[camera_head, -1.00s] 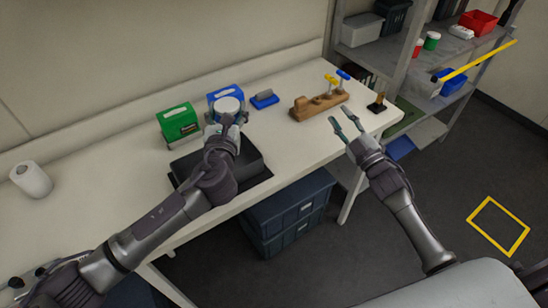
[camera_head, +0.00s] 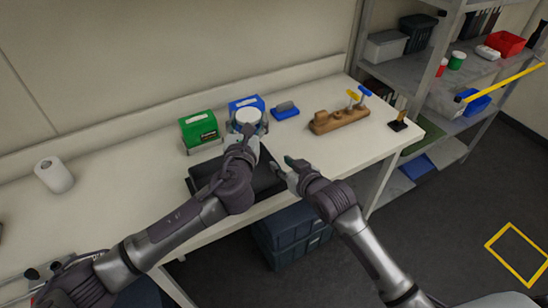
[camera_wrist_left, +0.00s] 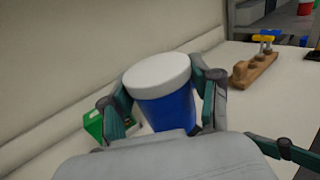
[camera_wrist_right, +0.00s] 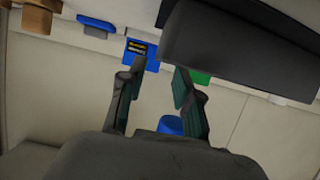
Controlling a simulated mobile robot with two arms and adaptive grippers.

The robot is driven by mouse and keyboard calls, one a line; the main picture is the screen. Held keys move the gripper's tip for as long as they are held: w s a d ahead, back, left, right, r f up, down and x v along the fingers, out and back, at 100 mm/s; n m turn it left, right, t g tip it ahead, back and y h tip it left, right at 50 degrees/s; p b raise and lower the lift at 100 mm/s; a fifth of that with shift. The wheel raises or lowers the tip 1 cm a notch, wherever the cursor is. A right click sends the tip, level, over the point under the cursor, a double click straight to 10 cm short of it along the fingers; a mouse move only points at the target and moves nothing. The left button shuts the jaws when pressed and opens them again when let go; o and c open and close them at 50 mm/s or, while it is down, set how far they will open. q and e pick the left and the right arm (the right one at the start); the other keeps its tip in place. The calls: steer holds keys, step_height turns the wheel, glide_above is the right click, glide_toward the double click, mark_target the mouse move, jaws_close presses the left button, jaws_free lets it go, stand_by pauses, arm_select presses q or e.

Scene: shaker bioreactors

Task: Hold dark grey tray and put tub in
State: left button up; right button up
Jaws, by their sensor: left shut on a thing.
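The tub, blue with a white lid (camera_head: 247,116), is held upright between the fingers of my left gripper (camera_head: 248,126). The left wrist view shows its blue side (camera_wrist_left: 168,108) between the two fingers. The dark grey tray (camera_head: 267,181) is on the white table below and in front of the tub, partly hidden by my left arm. My right gripper (camera_head: 287,166) is at the tray's right edge, fingers apart and empty. In the right wrist view a dark block (camera_wrist_right: 240,50), apparently the tray, is close beside one finger; contact cannot be told.
A green box (camera_head: 199,130) and a blue box (camera_head: 245,102) stand behind the tub. A blue-based block (camera_head: 286,110) and a wooden holder (camera_head: 338,120) are to the right. The table's front right is clear.

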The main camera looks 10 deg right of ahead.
mark_target(273, 158)
steer(key=x, duration=0.8)
jaws_close()
